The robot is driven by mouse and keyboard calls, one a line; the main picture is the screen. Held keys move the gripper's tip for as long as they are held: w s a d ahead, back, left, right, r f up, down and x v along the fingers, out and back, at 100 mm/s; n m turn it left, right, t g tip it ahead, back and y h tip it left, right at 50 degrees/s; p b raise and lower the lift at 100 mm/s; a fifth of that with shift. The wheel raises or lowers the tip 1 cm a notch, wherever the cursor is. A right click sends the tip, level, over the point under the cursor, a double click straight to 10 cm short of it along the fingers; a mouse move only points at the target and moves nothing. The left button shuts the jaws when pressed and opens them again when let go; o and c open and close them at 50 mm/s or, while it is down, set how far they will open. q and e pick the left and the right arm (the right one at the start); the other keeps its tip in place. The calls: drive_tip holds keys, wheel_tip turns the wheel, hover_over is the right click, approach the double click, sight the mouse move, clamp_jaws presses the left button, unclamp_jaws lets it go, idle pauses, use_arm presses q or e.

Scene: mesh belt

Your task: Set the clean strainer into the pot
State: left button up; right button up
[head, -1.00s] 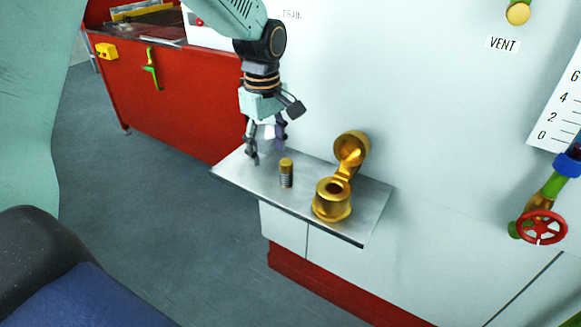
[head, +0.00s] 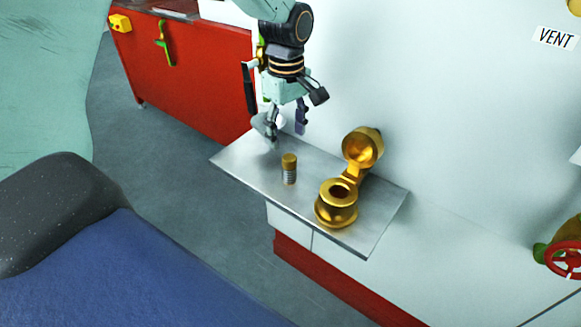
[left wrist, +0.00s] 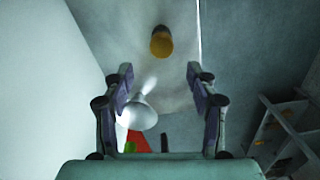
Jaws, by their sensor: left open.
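The strainer (head: 289,172) is a small upright cylinder with a brass cap and a grey mesh-like body, standing on the metal shelf. The brass pot (head: 337,205) stands to its right on the shelf, its round mouth open and its hinged lid (head: 362,148) swung up. My left gripper (head: 286,131) is open and empty above the shelf's far left part, behind the strainer and apart from it. The left wrist view shows the strainer's brass cap (left wrist: 161,42) beyond the open fingers (left wrist: 159,73). My right gripper is out of view.
The metal shelf (head: 245,166) juts from a white wall. A pale cone-shaped thing (left wrist: 138,114) shows near one finger; I cannot tell what it is. A red cabinet (head: 195,75) stands at the back left. A red valve wheel (head: 565,260) is at right.

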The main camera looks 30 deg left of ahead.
sight(289, 157)
use_arm(q)
drive_tip(key=f, duration=0.3)
drive_tip(key=d+f, duration=0.1)
drive_tip(key=f, duration=0.1)
drive_tip(key=shift+s+f+b, duration=0.2)
drive_tip(key=shift+s+b, duration=0.1)
drive_tip(key=shift+b, duration=0.1)
drive_tip(key=shift+a+f, duration=0.15)
drive_tip(key=shift+f, duration=0.15)
drive_tip(key=shift+s+r, duration=0.1)
drive_tip(key=shift+r, duration=0.1)
drive_tip(key=shift+c, duration=0.9)
drive_tip(key=shift+f, duration=0.15)
drive_tip(key=c, duration=0.9)
clamp_jaws()
